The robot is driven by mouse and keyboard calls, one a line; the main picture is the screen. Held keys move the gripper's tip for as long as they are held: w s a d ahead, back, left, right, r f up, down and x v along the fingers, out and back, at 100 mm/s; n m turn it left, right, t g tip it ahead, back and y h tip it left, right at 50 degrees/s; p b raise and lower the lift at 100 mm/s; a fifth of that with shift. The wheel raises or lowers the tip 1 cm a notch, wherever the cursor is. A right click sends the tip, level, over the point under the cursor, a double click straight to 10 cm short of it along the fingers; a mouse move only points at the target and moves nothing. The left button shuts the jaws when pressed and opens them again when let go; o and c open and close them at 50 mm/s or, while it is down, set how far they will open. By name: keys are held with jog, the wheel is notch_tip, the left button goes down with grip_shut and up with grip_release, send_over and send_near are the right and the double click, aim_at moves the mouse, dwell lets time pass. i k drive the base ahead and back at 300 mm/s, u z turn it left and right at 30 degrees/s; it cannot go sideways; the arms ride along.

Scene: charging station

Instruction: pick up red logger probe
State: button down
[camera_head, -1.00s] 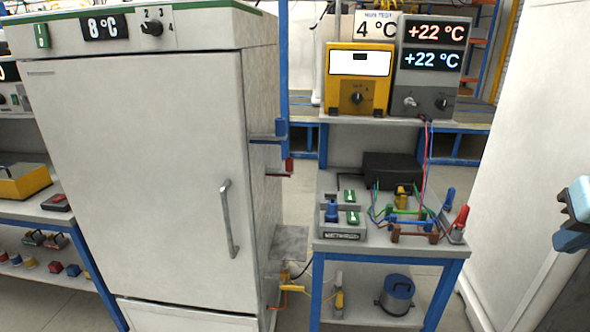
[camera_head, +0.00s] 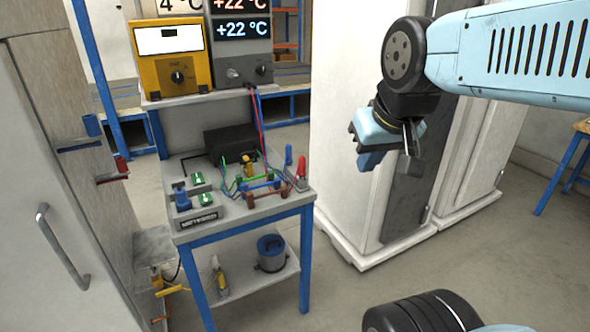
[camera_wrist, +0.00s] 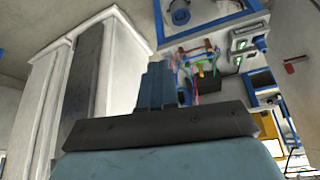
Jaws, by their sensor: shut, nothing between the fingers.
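A red probe (camera_head: 301,170) stands upright at the right front corner of the small bench, beside a blue probe (camera_head: 289,156). I take the red one for the logger probe, but no label shows. Another red piece (camera_head: 121,168) sits on a bracket on the side of the left cabinet. My gripper (camera_head: 370,158) is in the air to the right of the bench, apart from the red probe. Its fingers are shut and empty, also in the wrist view (camera_wrist: 157,86). There the bench looks upside down, and the red probe is hard to make out.
The bench (camera_head: 245,224) also carries coloured leads, a blue-knobbed switch box (camera_head: 195,214) and a black box. Yellow and grey meters (camera_head: 241,45) stand on its upper shelf. White cabinets (camera_head: 345,130) stand behind my arm. Floor is clear right of the bench.

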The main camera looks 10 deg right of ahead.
aim_at(301, 172)
jog(key=z, duration=1.6)
jog(key=k, duration=1.35)
jog(key=u, duration=1.4)
jog(key=i, duration=1.45)
